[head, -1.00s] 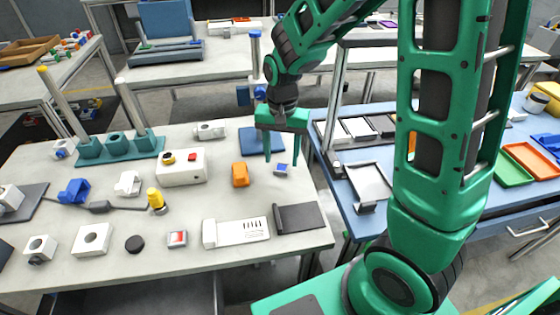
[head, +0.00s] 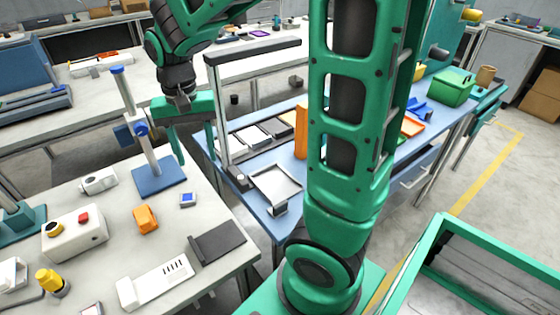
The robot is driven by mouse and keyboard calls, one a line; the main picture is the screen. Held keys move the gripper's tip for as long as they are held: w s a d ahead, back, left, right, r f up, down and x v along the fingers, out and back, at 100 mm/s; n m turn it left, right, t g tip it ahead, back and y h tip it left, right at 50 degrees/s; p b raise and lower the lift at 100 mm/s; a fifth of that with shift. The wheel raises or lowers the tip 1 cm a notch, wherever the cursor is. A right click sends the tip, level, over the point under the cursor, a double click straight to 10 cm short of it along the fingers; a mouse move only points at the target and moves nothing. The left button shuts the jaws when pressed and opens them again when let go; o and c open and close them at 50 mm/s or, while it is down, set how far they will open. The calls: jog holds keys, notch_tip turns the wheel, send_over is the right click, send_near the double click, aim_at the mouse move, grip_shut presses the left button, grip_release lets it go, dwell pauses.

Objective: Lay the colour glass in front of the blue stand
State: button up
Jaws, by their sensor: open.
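A small blue square with a pale rim (head: 188,199), which looks like the colour glass, lies flat on the pale table to the right of an orange block. The blue stand (head: 160,178) has a flat blue base, a grey post with blue fittings and a blue cap; it stands behind the glass, slightly left. My gripper (head: 198,153) is open, pointing down above the table's far right edge, and appears above and behind the glass. Its fingers look empty. The gripper partly overlaps the stand's right side in the picture.
The orange block (head: 145,219) is close left of the glass. A dark grey plate (head: 218,242) and a white slotted plate (head: 157,281) lie nearer. A white box with buttons (head: 75,233) stands left. A blue bench (head: 237,185) with trays is to the right.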

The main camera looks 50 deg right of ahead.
jog(key=s+d, duration=0.6)
jog(key=s, duration=0.4)
jog(key=s+d, duration=0.6)
jog(key=s, duration=0.5)
jog(key=shift+s+d+r, duration=0.2)
jog(key=shift+d+r, duration=0.1)
jog(key=shift+d, duration=0.1)
jog(key=shift+w, duration=0.1)
